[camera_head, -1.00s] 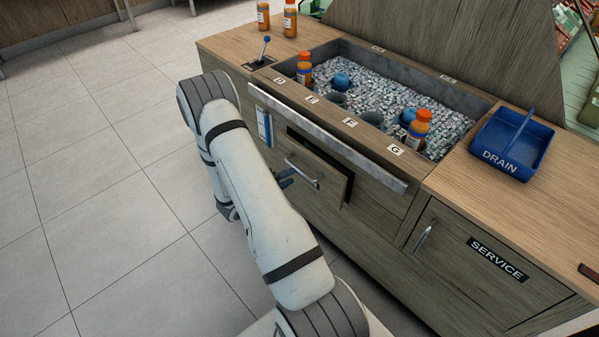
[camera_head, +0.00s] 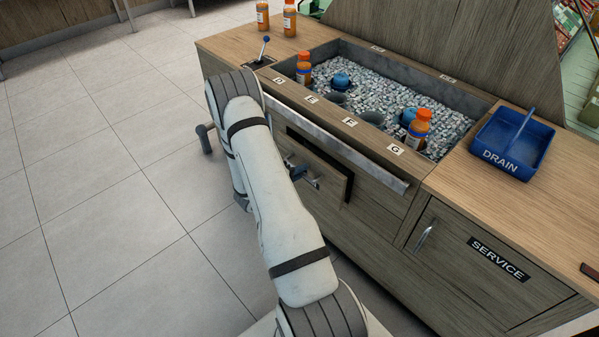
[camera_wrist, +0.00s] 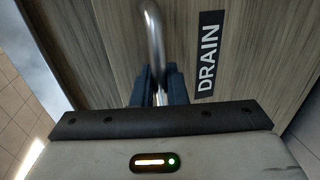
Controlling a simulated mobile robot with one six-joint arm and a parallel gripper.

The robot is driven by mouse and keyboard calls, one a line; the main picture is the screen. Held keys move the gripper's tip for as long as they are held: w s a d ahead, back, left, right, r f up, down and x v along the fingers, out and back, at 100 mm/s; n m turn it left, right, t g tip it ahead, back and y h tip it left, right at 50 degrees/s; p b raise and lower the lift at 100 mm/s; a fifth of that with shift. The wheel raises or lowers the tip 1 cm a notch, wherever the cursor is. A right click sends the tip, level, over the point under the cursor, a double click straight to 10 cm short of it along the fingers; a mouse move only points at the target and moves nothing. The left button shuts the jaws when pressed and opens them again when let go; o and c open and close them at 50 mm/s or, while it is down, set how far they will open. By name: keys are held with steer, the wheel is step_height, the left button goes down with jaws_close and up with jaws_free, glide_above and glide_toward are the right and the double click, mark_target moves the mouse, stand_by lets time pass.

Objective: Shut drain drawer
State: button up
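The drain drawer (camera_head: 322,178) is a wooden front in the cabinet's front face, below the long metal rail. It stands out from the cabinet, with a dark gap along its top and right edges. The wrist view shows its front (camera_wrist: 110,35) close up, with a black DRAIN label (camera_wrist: 208,58) and a curved metal handle (camera_wrist: 154,35). My gripper (camera_wrist: 159,85) has its dark blue fingers on either side of the handle, close against it. In the head view my arm covers the left part of the drawer, and my gripper (camera_head: 300,174) shows only partly at the handle.
A metal rail (camera_head: 335,145) runs along the cabinet front above the drawer. A blue DRAIN bin (camera_head: 513,143) stands on the right countertop. A SERVICE door (camera_head: 480,265) is to the right. Bottles stand in and near the pebble-filled trough (camera_head: 375,90). The tiled floor (camera_head: 100,200) at left is clear.

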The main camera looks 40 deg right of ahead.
jaws_close()
steer(key=shift+w, duration=0.1)
